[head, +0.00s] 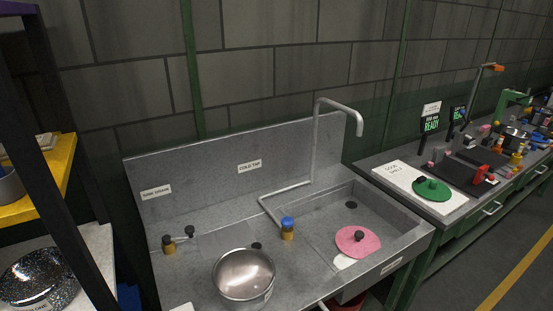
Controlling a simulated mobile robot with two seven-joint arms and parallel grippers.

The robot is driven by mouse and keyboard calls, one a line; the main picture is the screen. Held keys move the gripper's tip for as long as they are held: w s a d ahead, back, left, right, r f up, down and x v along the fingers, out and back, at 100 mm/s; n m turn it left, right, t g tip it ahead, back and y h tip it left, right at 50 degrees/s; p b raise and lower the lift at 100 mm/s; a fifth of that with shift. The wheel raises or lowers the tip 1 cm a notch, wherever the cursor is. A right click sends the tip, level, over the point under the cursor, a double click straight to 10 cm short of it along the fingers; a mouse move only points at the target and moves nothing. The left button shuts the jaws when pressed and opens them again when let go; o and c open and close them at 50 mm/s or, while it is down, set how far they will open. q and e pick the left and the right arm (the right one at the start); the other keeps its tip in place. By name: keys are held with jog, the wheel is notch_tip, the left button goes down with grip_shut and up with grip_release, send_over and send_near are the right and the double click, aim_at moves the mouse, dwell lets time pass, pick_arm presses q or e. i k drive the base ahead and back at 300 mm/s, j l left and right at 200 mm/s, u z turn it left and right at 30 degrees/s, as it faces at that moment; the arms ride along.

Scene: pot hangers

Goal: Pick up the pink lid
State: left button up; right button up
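The pink lid (354,243) is a round disc with a dark knob on top. It lies in the right part of the grey metal sink unit (390,215), near its front edge. A white round patch or disc (344,262) shows just in front of it and is partly covered. Neither of my grippers is in view.
A steel pot (243,274) stands left of the lid at the front. A tall grey tap (315,150) rises behind the basin. A green lid (432,189) lies on the right counter. A dark-posted shelf (45,130) stands at left.

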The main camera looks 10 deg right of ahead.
aim_at(357, 243)
jog(key=l+u, duration=0.5)
jog(key=l, duration=0.95)
